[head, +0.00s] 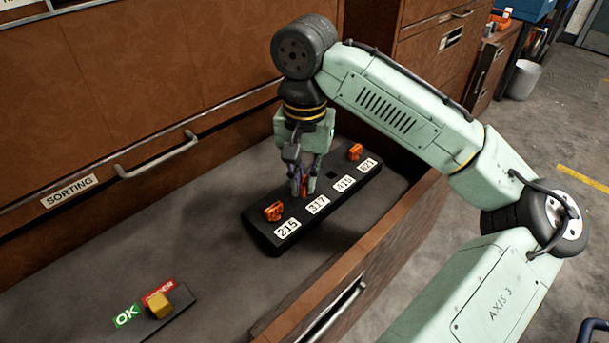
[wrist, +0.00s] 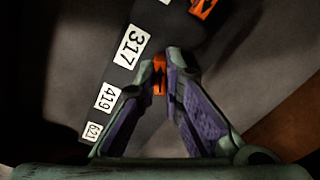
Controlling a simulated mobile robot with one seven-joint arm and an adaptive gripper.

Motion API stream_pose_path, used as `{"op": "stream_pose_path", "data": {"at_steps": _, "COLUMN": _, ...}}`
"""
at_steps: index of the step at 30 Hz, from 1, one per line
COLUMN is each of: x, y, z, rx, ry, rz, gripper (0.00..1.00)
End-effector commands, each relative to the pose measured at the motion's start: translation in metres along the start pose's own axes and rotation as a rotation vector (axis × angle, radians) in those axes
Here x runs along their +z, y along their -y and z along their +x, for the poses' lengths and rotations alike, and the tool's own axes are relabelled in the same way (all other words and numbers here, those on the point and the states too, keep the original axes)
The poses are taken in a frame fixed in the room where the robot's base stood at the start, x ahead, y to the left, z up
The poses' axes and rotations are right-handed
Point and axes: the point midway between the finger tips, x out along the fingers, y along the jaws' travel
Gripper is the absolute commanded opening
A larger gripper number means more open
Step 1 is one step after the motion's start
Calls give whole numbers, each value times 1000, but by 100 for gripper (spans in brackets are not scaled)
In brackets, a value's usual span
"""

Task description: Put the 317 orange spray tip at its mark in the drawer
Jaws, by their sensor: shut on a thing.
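My gripper (head: 302,188) is shut on a small orange spray tip (wrist: 159,75), seen between the fingertips in the wrist view. In the head view the gripper points down at the black rack (head: 262,235) in the open drawer, behind the white 317 label (head: 318,204). The 317 label also shows in the wrist view (wrist: 132,46), left of the held tip. The fingers hide most of the tip and the 317 place in the head view. I cannot tell whether the tip is seated or just above the rack.
Other orange tips sit at the 215 place (head: 273,211) and the far end of the rack (head: 355,151). The 419 place (head: 333,174) shows a dark empty recess. A yellow block (head: 159,305) stands by the OK sign (head: 126,316). The drawer's front wall (head: 385,247) runs close to the rack.

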Motion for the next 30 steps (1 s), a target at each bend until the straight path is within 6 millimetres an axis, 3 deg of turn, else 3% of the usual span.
{"op": "stream_pose_path", "data": {"at_steps": 7, "x": 0, "y": 0, "z": 7, "rx": 0, "ry": 0, "rz": 0, "gripper": 0}}
{"op": "stream_pose_path", "data": {"at_steps": 8, "x": 0, "y": 0, "z": 6, "rx": 0, "ry": 0, "rz": 0, "gripper": 10}}
{"op": "stream_pose_path", "data": {"at_steps": 18, "x": 0, "y": 0, "z": 6, "rx": 0, "ry": 0, "rz": 0, "gripper": 32}}
{"op": "stream_pose_path", "data": {"at_steps": 24, "x": 0, "y": 0, "z": 6, "rx": 0, "ry": 0, "rz": 0, "gripper": 32}}
{"op": "stream_pose_path", "data": {"at_steps": 30, "x": 0, "y": 0, "z": 6, "rx": 0, "ry": 0, "rz": 0, "gripper": 44}}
